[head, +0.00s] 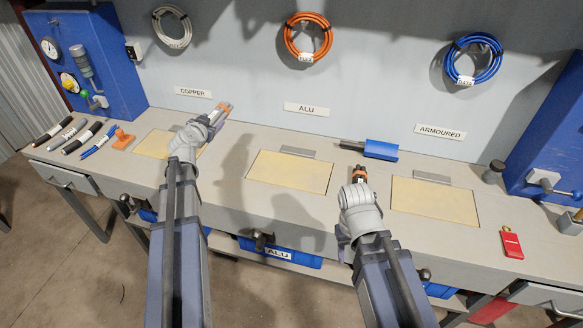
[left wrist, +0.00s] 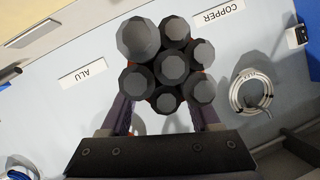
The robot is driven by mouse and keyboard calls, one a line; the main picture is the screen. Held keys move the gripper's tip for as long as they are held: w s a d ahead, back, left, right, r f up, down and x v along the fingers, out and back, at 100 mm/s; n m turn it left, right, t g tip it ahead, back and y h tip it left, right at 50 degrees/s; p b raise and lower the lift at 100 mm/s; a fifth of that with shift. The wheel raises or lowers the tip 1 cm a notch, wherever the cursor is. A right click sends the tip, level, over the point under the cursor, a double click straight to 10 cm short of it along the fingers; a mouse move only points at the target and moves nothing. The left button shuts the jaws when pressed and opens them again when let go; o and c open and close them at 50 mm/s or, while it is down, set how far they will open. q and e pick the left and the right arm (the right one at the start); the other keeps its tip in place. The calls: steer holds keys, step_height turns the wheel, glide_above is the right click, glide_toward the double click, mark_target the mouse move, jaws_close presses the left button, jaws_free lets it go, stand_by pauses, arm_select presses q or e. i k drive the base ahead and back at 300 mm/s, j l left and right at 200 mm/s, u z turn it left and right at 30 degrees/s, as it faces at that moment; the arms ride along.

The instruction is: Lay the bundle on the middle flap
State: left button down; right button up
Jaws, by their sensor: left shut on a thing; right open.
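My left gripper (head: 216,116) is shut on the bundle (head: 224,108), held above the bench by the back edge of the left flap. In the left wrist view the bundle (left wrist: 168,65) shows end-on as several dark rods with grey faceted ends, between the fingers. The middle flap (head: 290,172) is a tan panel in the bench under the ALU sign (head: 306,109), with nothing on it. My right gripper (head: 360,174) is open, above the bench between the middle flap and the right flap (head: 434,202).
Cable pieces (head: 68,136) and an orange block (head: 122,139) lie at the bench's left. A blue tool (head: 380,149) lies behind my right gripper. A red tag (head: 511,243) lies at the right. Cable coils (head: 307,37) hang on the wall.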

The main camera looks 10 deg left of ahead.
mark_target(290, 170)
steer(key=j+z, duration=0.15)
steer(key=z, duration=0.95)
steer(key=k+j+z, duration=0.2)
steer(key=j+z, duration=0.2)
steer(key=j, duration=0.15)
steer(key=k+j+z, duration=0.65)
steer(key=j+z, duration=0.15)
steer(key=j, duration=0.15)
steer(key=k+j+z, duration=0.1)
steer(key=k+j, duration=0.7)
steer(key=k, duration=0.15)
